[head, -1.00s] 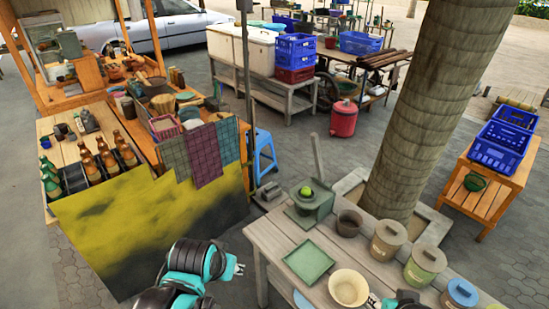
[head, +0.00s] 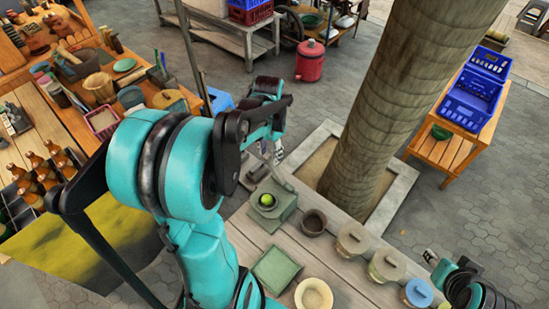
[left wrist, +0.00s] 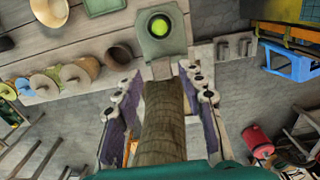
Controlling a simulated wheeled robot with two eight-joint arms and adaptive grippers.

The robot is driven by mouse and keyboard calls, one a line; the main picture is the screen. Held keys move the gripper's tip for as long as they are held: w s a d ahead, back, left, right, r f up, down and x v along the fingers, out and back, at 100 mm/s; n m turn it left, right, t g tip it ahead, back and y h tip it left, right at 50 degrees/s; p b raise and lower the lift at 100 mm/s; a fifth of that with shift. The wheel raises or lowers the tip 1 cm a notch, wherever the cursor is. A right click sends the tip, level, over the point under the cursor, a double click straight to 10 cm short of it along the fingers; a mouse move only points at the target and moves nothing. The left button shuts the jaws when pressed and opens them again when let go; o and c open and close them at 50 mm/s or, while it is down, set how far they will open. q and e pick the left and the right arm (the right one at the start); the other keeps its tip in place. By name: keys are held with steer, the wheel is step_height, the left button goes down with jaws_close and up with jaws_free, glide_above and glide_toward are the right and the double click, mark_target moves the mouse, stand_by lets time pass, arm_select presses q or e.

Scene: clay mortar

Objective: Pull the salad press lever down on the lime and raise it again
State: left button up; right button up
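The salad press (head: 271,211) is a green-grey block on the near table, with a green lime (head: 266,199) in its top. They also show at the top of the left wrist view, the press (left wrist: 148,45) and the lime (left wrist: 160,24). The lever (head: 283,180) stands raised at the press's back edge, partly hidden by my arm. My right gripper (head: 431,257) is beyond the table's right end, small in view.
A green square tray (head: 276,269), a cream bowl (head: 313,296), a brown bowl (head: 313,222) and lidded canisters (head: 386,266) stand on the table. A thick palm trunk (head: 375,110) rises behind it. A blue stool (left wrist: 288,60) is nearby.

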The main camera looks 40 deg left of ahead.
mark_target(270, 166)
arm_select(q)
steer(key=f, duration=0.6)
steer(key=shift+w+a+f+b, duration=0.2)
steer(key=shift+w+f+b, duration=0.05)
steer(key=shift+b, duration=0.1)
steer(key=shift+s+f, duration=0.1)
steer(key=shift+f, duration=0.5)
jaws_close()
